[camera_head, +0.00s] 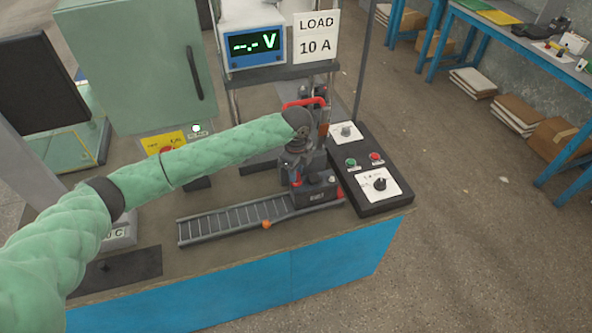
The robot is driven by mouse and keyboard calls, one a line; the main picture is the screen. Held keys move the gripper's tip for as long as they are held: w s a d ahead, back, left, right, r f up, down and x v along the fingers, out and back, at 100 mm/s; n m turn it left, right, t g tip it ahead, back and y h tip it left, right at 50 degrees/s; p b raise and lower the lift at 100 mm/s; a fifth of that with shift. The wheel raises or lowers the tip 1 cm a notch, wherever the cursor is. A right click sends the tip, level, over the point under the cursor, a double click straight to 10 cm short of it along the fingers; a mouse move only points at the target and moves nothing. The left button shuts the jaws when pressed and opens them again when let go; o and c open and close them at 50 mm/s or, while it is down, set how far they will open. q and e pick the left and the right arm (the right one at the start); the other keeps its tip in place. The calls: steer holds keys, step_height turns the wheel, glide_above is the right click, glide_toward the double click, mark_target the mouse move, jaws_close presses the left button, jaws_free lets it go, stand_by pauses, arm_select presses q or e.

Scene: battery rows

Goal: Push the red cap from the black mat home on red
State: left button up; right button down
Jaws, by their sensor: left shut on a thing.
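My left gripper (297,172) points down over the dark battery block (318,192) at the right end of the grey roller track (228,217). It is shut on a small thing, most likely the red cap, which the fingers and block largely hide. Whether the cap touches the red terminal cannot be told. The black mat (135,268) lies at the bench's front left corner with no red cap on it; a small dark thing lies there. My right gripper is not in view.
A black control box (370,185) with knobs and green and red buttons stands right of the block. Behind are a voltmeter (254,46), a LOAD 10 A sign (316,36) and a red handle (303,103). A green cabinet (130,65) stands back left. An orange piece (266,225) sits at the track's front edge.

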arm_select(q)
steer(key=shift+f, duration=0.5)
stand_by(1.0)
steer(key=o, duration=1.5)
steer(key=shift+r, duration=0.15)
steer(key=shift+r+p, duration=2.95)
steer(key=shift+r, duration=0.45)
